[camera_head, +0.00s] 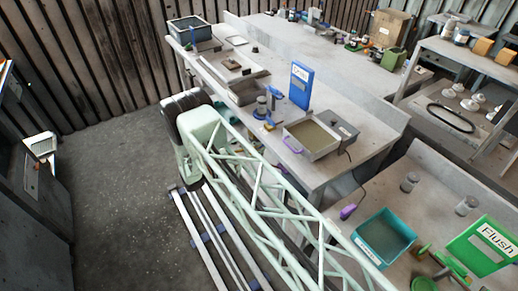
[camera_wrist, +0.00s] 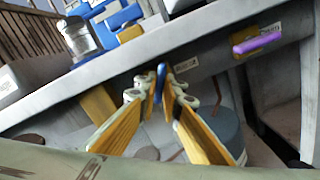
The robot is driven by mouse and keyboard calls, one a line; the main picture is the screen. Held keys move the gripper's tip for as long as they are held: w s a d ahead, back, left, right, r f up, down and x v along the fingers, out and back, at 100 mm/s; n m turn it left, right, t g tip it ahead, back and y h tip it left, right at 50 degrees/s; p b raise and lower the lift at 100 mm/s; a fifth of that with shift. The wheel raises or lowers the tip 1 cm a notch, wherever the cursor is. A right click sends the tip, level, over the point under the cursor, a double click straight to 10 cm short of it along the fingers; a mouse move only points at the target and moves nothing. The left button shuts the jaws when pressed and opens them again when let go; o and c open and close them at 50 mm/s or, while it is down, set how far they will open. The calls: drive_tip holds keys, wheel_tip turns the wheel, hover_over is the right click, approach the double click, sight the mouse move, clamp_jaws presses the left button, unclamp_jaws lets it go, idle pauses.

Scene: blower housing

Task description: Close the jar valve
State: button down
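In the wrist view my gripper (camera_wrist: 158,90) has its two yellow fingers drawn together, with the pale tips on either side of a narrow blue handle (camera_wrist: 159,82). The tips look to touch it, below the table edge. The handle may be the jar valve's; its base is hidden behind the fingers. A grey-blue cylindrical vessel (camera_wrist: 228,130) stands behind the right finger, partly covered. A clear jar (camera_wrist: 80,42) stands on the table at upper left. My gripper is hidden in the head view.
A purple handle (camera_wrist: 258,43) projects at the table front, right of my gripper. The table edge (camera_wrist: 115,62) runs just above the fingers. In the head view, the table holds a blue sign (camera_head: 301,86) and a tray (camera_head: 312,137). Open floor (camera_head: 110,190) lies left.

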drive_tip(key=shift+f+m+b, duration=0.1)
drive_tip(key=shift+m+b, duration=0.3)
drive_tip(key=shift+b, duration=0.2)
drive_tip(key=shift+m+b, duration=5.3)
drive_tip(key=shift+b, duration=0.1)
drive_tip(key=c, duration=2.8)
unclamp_jaws()
drive_tip(key=shift+r+n+p, duration=0.2)
drive_tip(key=shift+n+p, duration=0.3)
drive_tip(key=shift+p, duration=0.25)
